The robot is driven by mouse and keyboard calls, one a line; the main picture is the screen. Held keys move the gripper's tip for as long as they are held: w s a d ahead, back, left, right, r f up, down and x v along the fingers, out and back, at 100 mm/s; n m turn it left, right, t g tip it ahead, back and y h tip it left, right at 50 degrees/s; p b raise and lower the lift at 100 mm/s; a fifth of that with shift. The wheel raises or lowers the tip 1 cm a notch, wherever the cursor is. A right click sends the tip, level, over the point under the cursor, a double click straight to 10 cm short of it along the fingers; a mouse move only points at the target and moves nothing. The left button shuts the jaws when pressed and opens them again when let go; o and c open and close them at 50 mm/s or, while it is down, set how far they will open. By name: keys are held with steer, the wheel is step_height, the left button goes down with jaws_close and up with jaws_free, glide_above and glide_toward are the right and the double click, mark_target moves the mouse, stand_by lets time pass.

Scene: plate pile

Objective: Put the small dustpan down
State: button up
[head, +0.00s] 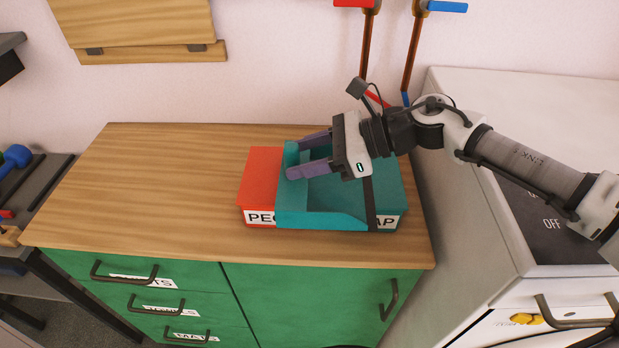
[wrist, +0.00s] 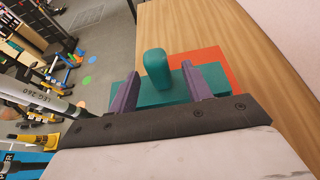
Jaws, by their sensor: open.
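The small dustpan, teal (head: 325,219), rests on top of a red box (head: 258,180) on the wooden counter. Its handle (wrist: 156,68) shows in the wrist view between my two purple fingers, with a gap on each side. My gripper (head: 297,155) is open over the dustpan, reaching in from the right, and holds nothing. The gripper and wrist hide part of the dustpan's back and right side.
The wooden counter (head: 160,180) is clear to the left of the box. A white appliance (head: 480,110) stands right of the counter. Green drawers (head: 310,300) lie below. Red and blue handled tools hang on the wall behind.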

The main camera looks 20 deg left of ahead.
jaws_close()
steer(key=shift+r, duration=0.15)
stand_by(0.4)
